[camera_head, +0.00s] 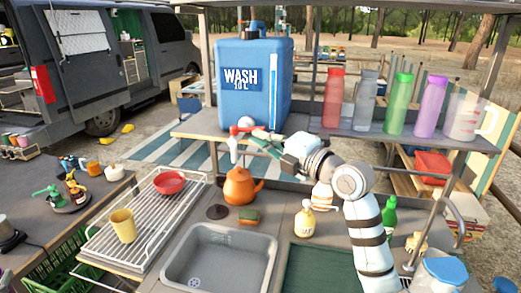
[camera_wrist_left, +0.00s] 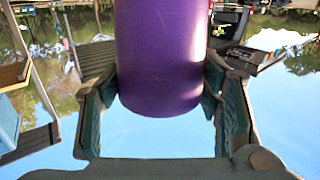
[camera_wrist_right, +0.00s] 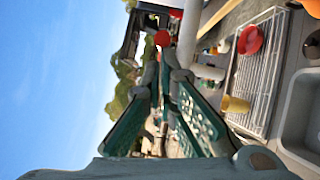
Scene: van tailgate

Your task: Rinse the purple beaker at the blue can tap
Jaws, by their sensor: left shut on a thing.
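The purple beaker (camera_wrist_left: 165,60) stands between the fingers of my left gripper (camera_wrist_left: 160,90) in the left wrist view. That gripper is shut on it. The left gripper and beaker are out of the head view. The blue can (camera_head: 252,88), labelled WASH, stands on the shelf. Its tap (camera_head: 236,140) has a red handle (camera_head: 245,123) and hangs over the shelf's front edge. My right gripper (camera_head: 258,140) is at the tap, just right of it. In the right wrist view its fingertips (camera_wrist_right: 167,75) are close together below a red knob (camera_wrist_right: 162,38); contact is unclear.
A sink (camera_head: 220,258) lies below, with a wire rack (camera_head: 150,225), yellow cup (camera_head: 123,225) and red bowl (camera_head: 170,182) at left. An orange kettle (camera_head: 240,186) and sponge (camera_head: 250,214) stand behind the sink. Several coloured bottles (camera_head: 398,104) line the shelf at right.

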